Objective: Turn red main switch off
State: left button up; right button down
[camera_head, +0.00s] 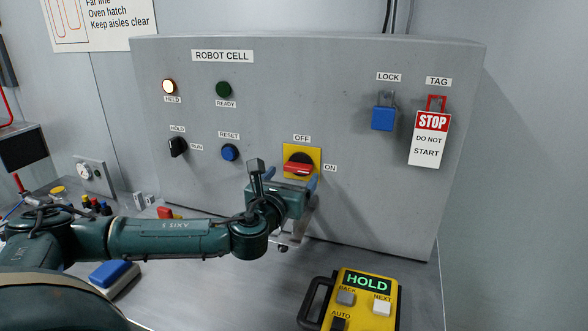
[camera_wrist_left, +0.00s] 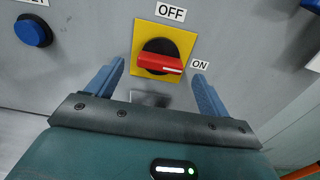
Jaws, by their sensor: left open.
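The red main switch (camera_head: 299,168) is a red handle on a black round base over a yellow plate, on the grey ROBOT CELL panel. OFF is printed above it and ON to its right. In the left wrist view the red handle (camera_wrist_left: 158,63) lies roughly horizontal, with its white mark toward ON. My left gripper (camera_head: 298,184) is at the switch's lower edge in the head view. In the left wrist view its blue fingers (camera_wrist_left: 160,85) are open, one to each side below the handle, with nothing between them. My right gripper is not in view.
A blue padlock (camera_head: 383,117) and a STOP tag (camera_head: 430,138) hang right of the switch. A blue RESET button (camera_head: 229,152) and a black HOLD/RUN knob (camera_head: 178,146) are left. A yellow pendant (camera_head: 366,299) reading HOLD lies on the bench in front.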

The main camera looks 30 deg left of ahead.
aim_at(299, 167)
pick_arm(q)
jog(key=shift+x, duration=1.25)
jog(key=shift+c, duration=0.3)
jog(key=c, duration=0.9)
